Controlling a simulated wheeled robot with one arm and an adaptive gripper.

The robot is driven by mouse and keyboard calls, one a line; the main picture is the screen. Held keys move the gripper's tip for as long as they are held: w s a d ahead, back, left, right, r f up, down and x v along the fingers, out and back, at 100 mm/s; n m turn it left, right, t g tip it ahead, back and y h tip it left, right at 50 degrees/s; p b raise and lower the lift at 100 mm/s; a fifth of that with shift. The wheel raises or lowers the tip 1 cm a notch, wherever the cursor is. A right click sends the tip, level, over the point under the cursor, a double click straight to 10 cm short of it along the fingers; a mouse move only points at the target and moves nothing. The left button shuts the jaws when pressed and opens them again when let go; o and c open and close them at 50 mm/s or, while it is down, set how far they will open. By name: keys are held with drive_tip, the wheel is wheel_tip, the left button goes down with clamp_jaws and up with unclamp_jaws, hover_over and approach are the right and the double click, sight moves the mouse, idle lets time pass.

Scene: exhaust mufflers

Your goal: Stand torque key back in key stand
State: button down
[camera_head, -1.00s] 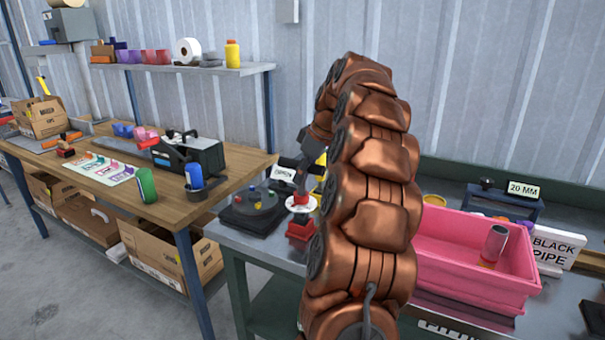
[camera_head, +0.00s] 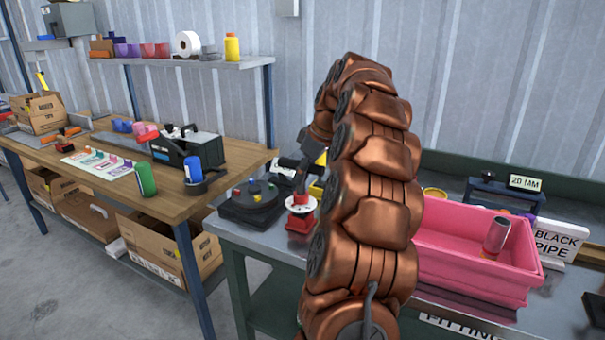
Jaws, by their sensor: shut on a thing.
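My gripper (camera_head: 301,186) is mostly hidden behind my bronze arm, with only its dark end showing at the arm's left. It points down above a small red and white piece (camera_head: 300,207), which looks like the torque key at the fingers. My gripper is shut on it. A red base (camera_head: 299,223) is directly beneath the white disc and looks like the key stand. The two overlap in this view, so I cannot tell whether the key is seated in it or just above it.
A pink bin (camera_head: 470,262) holding a grey and red cylinder (camera_head: 495,238) is right of my arm. A wooden bench (camera_head: 160,200) is further left, across a gap.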

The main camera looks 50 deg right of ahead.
idle(0.3)
drive_tip(key=c, duration=0.8)
unclamp_jaws()
drive_tip(key=shift+c, duration=0.2)
drive_tip(key=shift+r, duration=0.1)
drive_tip(key=shift+v, duration=3.55)
drive_tip(key=shift+r, duration=0.1)
drive_tip(key=shift+s, duration=0.1)
